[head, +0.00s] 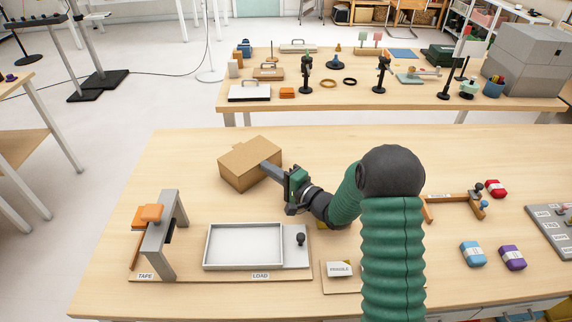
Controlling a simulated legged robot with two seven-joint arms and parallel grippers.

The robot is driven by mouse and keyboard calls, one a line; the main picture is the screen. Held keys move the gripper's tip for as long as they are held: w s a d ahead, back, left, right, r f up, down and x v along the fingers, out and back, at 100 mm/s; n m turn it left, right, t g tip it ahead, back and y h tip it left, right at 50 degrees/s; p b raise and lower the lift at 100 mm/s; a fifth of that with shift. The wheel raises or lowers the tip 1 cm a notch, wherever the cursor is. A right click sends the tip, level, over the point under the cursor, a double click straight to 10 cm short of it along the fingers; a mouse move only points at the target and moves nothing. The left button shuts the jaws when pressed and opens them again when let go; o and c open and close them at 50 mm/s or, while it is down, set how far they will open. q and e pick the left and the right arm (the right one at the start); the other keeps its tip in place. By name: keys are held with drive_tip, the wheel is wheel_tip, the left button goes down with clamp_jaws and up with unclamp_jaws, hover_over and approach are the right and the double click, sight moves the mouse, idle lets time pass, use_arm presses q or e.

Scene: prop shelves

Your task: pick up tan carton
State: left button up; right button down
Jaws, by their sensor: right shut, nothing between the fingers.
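The tan carton (247,166) is a closed cardboard box on the near table, left of centre and behind the white tray. My right gripper (268,168) reaches in from the right on its green and black arm. Its grey fingers are at the carton's right side and overlap it in the picture. The fingers are shut with nothing between them. I cannot tell whether they touch the carton. My left gripper is out of view.
A white tray (206,264) marked LOAD and a grey tape stand (163,250) are in front of the carton. A FRAGILE block (340,269) is near my arm. Blue (473,254) and purple (512,257) packs lie at right. The table left of the carton is clear.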

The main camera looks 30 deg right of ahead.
sight(250, 172)
drive_tip(key=w+a, duration=0.2)
drive_tip(key=a, duration=0.1)
drive_tip(key=w+a+p, duration=0.1)
drive_tip(key=a, duration=0.1)
drive_tip(key=shift+w+a+r, duration=0.1)
drive_tip(key=shift+a, duration=0.15)
